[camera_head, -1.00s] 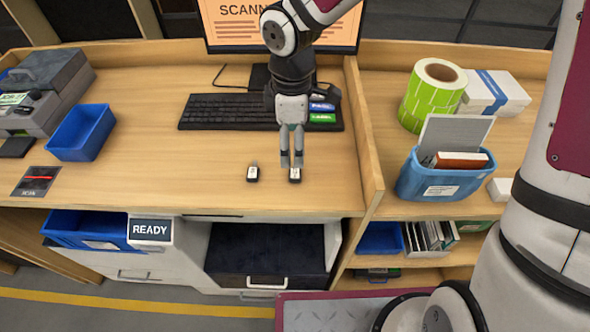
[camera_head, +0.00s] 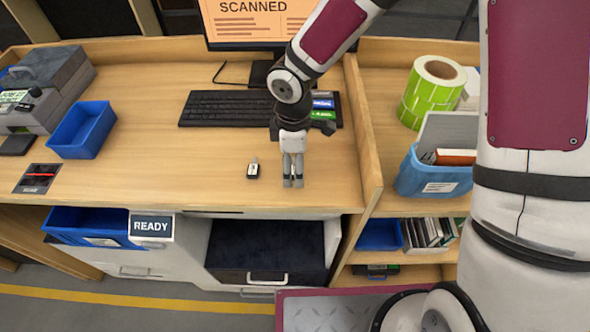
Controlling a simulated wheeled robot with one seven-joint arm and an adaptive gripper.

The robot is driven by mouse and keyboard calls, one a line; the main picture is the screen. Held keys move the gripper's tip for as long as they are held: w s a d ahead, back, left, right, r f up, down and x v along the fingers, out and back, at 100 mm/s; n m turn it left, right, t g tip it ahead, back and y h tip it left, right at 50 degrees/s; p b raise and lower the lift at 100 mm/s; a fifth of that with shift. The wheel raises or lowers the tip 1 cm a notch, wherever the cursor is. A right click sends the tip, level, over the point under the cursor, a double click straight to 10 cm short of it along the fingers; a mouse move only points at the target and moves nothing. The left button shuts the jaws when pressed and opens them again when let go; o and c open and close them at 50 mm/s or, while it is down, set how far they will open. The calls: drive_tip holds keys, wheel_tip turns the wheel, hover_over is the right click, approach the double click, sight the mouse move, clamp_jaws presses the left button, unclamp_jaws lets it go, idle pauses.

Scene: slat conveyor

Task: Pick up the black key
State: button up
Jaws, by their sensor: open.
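A second small dark item seen under the fingers earlier does not show now; the fingers cover that spot. I cannot tell whether anything is between them.
A black keyboard (camera_head: 228,109) and a monitor (camera_head: 262,22) are behind my gripper. A blue tray (camera_head: 82,130) and a scan pad (camera_head: 37,178) are to the left. A raised divider (camera_head: 366,140) stands to the right. The desk left of the key is clear.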

drive_tip(key=shift+c, duration=0.2)
drive_tip(key=c, duration=1)
drive_tip(key=shift+r, duration=0.1)
drive_tip(key=shift+r, duration=0.45)
drive_tip(key=r, duration=0.1)
drive_tip(key=s+r, duration=0.1)
drive_tip(key=shift+d+r, duration=0.2)
drive_tip(key=shift+r, duration=0.1)
drive_tip(key=shift+s+d+r+p, duration=0.3)
drive_tip(key=shift+s+d, duration=0.45)
drive_tip(key=shift+s, duration=1.65)
drive_tip(key=shift+s+d+r+p, duration=0.25)
drive_tip(key=shift+s+d, duration=0.5)
drive_tip(key=shift+s, duration=1.65)
drive_tip(key=shift+s+d+r+p, duration=0.15)
drive_tip(key=shift+s+d+p, duration=0.4)
drive_tip(key=shift+s, duration=1.85)
drive_tip(key=shift+w+d, duration=0.1)
drive_tip(key=shift+w, duration=0.05)
